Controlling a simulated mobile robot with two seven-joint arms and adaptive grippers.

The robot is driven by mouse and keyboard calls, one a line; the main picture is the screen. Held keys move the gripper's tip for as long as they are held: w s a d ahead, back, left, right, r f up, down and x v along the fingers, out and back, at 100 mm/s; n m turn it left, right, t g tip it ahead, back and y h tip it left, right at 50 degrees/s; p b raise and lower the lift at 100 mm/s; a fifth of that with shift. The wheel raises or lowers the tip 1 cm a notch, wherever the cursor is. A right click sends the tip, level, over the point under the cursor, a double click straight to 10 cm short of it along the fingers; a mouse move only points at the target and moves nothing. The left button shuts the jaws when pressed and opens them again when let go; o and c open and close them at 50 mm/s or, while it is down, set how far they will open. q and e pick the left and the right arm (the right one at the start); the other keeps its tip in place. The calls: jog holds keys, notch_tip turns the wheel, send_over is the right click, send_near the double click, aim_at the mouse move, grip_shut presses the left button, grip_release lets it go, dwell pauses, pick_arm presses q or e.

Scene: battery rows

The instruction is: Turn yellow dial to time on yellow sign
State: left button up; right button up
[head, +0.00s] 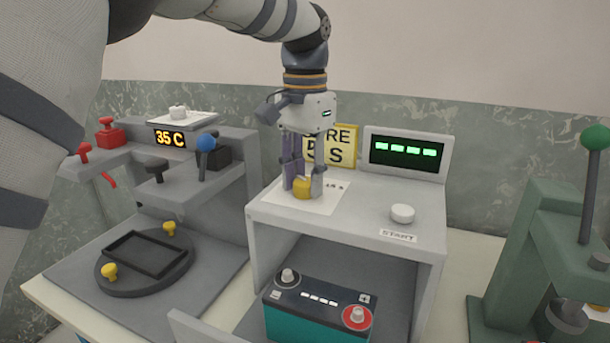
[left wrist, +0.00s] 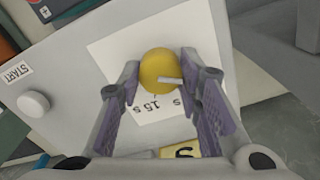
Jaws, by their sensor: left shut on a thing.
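The yellow dial (head: 303,187) sits on a white paper scale (head: 325,204) on top of the grey machine. My left gripper (head: 302,190) points down over it and is shut on it. In the left wrist view the dial (left wrist: 160,70) is between the two fingers, with a pale pointer line toward the right finger. Printed time marks, one reading 15 s, show beside it. The yellow sign (head: 340,147) stands behind, partly hidden by my gripper; "RE" and "5 S" can be read. My right gripper is not in view.
A green-lit display (head: 407,153) stands at the machine's back right. A white START button (head: 402,214) is at its front right. A teal battery (head: 318,308) sits in the opening below. A 35 C station (head: 170,139) is left, a green press (head: 560,230) right.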

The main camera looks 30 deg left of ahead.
aim_at(305, 180)
pick_arm(q)
jog(key=o, duration=1.2)
notch_tip(305, 180, up, 12)
